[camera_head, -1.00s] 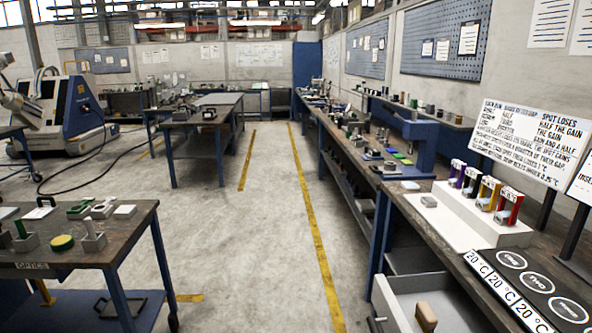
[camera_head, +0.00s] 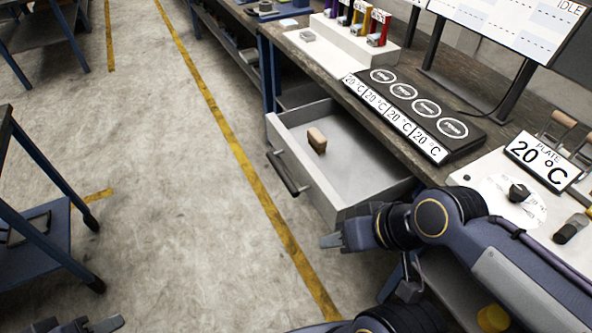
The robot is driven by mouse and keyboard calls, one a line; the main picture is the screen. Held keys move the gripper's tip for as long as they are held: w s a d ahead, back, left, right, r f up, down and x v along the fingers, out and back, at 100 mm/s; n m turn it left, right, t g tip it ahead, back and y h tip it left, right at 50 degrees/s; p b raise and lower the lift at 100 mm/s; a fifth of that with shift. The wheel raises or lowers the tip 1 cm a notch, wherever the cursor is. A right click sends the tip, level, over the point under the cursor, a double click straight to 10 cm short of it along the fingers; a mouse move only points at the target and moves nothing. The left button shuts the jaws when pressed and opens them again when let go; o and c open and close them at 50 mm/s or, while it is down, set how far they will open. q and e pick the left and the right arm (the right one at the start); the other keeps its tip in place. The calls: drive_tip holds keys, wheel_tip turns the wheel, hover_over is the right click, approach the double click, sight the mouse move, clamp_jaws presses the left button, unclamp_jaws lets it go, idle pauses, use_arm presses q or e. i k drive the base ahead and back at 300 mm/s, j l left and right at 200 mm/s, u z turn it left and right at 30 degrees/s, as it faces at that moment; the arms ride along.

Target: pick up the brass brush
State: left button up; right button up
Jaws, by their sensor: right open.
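A small tan, wood-coloured block (camera_head: 317,140), which looks like the brush, stands in the open drawer (camera_head: 349,215) near its left wall. Its bristles cannot be made out.
The drawer's front with a dark handle (camera_head: 287,174) faces left. Above it, the bench carries a black panel of round pads (camera_head: 418,112) and a white plate unit (camera_head: 500,190). A blue-legged table (camera_head: 40,190) stands left. The floor between is clear.

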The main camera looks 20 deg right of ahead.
sight(317, 141)
drive_tip(key=z, duration=3.45)
drive_tip(key=u, duration=2.45)
drive_tip(key=i+j, duration=0.4)
drive_tip(key=i+j+z, duration=0.15)
drive_tip(key=z, duration=0.3)
drive_tip(key=i+j+z, duration=0.1)
drive_tip(key=j+z, duration=0.15)
drive_tip(key=z, duration=0.15)
drive_tip(key=i+j+z, duration=0.1)
drive_tip(key=j+z, duration=0.2)
drive_tip(key=z, duration=0.15)
